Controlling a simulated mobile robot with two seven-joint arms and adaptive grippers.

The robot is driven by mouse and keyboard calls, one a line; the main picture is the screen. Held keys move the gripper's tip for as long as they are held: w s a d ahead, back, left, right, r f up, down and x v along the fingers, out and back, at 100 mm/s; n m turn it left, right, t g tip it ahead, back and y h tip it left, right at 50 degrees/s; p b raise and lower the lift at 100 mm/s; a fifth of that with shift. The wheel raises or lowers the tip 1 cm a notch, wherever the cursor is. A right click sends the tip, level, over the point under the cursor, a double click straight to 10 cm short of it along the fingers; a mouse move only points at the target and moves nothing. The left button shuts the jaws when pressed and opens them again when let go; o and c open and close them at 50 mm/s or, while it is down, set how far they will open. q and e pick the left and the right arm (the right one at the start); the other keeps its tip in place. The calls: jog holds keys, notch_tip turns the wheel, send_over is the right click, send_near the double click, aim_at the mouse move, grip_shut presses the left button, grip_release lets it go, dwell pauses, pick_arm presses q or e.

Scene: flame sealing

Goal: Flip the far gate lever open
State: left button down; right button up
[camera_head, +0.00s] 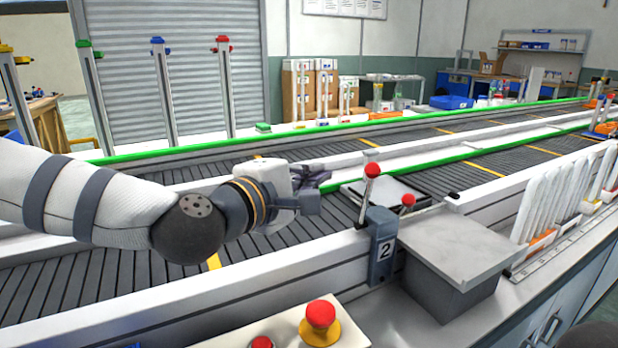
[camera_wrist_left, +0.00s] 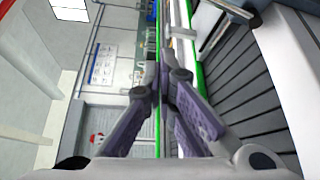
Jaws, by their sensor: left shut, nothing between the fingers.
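Neither red knob can be made out in the left wrist view. My right gripper is not in view.
A red stop button (camera_head: 320,314) on a yellow base stands at the front. A grey-topped block (camera_head: 455,245) is right of the marked box. White upright dividers (camera_head: 552,205) stand at the right. Green-edged conveyors (camera_head: 240,147) run across, with tall coloured-top posts behind.

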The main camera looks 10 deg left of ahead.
pick_arm(q)
jog(key=d, duration=0.1)
jog(key=w+d, duration=0.1)
jog(key=d, duration=0.1)
jog(key=w+d, duration=0.1)
jog(key=d, duration=0.1)
jog(key=shift+r+p, duration=0.1)
jog(key=shift+p, duration=0.25)
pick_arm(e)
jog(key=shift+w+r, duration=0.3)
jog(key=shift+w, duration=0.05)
pick_arm(q)
jog(key=shift+s+d, duration=0.1)
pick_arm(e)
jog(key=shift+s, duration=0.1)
